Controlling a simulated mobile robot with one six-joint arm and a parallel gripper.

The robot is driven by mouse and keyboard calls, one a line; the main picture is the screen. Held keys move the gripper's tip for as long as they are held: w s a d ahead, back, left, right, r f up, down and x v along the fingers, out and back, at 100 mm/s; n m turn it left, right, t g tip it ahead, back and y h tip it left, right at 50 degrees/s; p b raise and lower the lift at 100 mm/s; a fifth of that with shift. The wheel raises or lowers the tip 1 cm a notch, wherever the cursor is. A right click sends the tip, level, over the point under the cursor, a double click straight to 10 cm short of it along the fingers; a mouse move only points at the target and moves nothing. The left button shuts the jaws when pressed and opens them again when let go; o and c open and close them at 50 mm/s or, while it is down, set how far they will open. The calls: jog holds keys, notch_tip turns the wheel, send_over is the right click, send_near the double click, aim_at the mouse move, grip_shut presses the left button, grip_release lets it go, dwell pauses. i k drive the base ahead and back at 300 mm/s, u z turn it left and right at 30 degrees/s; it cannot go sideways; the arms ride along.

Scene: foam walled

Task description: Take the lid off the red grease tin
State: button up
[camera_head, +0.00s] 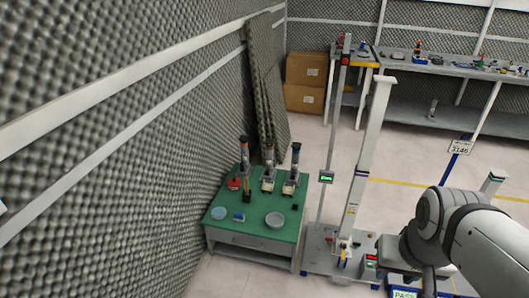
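A small round red object (234,184), which looks like the red grease tin, sits at the back left of the green-topped table (258,232). It is too small to tell its lid from its body. My arm reaches in from the lower right, well to the right of the table. My gripper does not show in the picture.
Several upright tools stand along the table's back, with a dark bottle (247,196) beside the red object. A pale blue disc (219,213), a small blue box (239,218) and a grey dish (275,220) lie nearer. The foam wall (120,170) closes the left; a tall post (363,165) stands right.

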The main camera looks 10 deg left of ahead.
aim_at(234, 181)
jog(key=z, duration=0.1)
jog(key=k, duration=0.45)
jog(key=u, duration=1)
jog(key=i, duration=1.35)
jog(key=u, duration=0.35)
jog(key=i, duration=1.2)
jog(key=z, duration=0.4)
jog(key=k, duration=0.9)
jog(key=z, duration=0.15)
jog(key=i, duration=0.9)
jog(key=u, duration=0.05)
